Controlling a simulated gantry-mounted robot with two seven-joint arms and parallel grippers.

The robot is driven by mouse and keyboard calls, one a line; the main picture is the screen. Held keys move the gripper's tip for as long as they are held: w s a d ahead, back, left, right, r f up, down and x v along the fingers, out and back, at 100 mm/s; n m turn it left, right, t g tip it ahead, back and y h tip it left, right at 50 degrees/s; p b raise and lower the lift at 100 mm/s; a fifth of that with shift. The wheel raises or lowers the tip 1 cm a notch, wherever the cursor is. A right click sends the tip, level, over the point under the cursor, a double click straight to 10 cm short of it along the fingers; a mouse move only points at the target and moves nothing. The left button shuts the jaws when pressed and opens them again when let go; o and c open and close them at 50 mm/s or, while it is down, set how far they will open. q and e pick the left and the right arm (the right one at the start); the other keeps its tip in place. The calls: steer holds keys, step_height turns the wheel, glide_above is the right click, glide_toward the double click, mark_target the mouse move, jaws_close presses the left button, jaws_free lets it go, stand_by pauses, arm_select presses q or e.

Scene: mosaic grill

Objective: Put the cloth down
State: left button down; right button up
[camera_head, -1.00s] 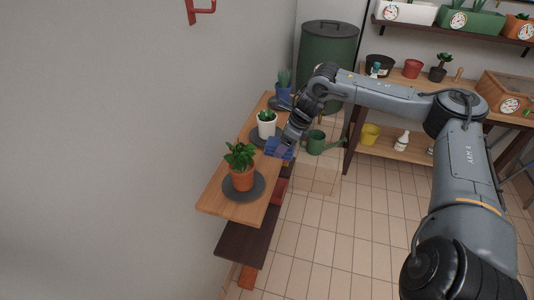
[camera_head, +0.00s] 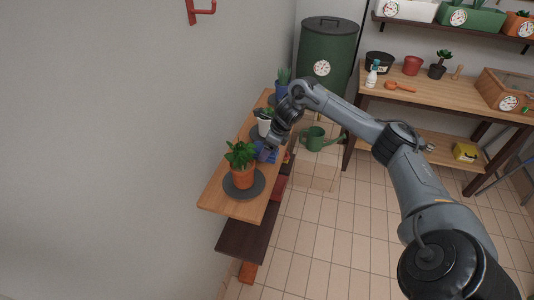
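The blue cloth (camera_head: 264,154) is at the wooden wall shelf, between the white-potted plant and the terracotta-potted plant. My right arm comes in from the right, and its gripper (camera_head: 271,143) is right at the cloth, over the shelf. The fingertips are small and partly hidden, so I cannot tell if they are shut on the cloth or whether the cloth rests on the wood. My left gripper is not in view.
A terracotta-potted plant (camera_head: 243,174) stands on a round dark mat (camera_head: 257,190) close to the cloth. A white-potted plant (camera_head: 264,128) and a blue-potted plant (camera_head: 281,89) stand farther back. A green watering can (camera_head: 313,138) and green bin (camera_head: 328,50) are beyond.

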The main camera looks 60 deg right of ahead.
step_height(320, 180, down, 2)
steer(key=shift+f, duration=0.2)
steer(key=o, duration=0.9)
steer(key=shift+f, duration=0.1)
steer(key=shift+o, duration=0.2)
steer(key=shift+s+r, duration=0.1)
steer(key=shift+r, duration=0.25)
steer(key=p+v, duration=0.1)
steer(key=v, duration=1)
steer(key=shift+r, duration=0.2)
steer(key=shift+s, duration=0.15)
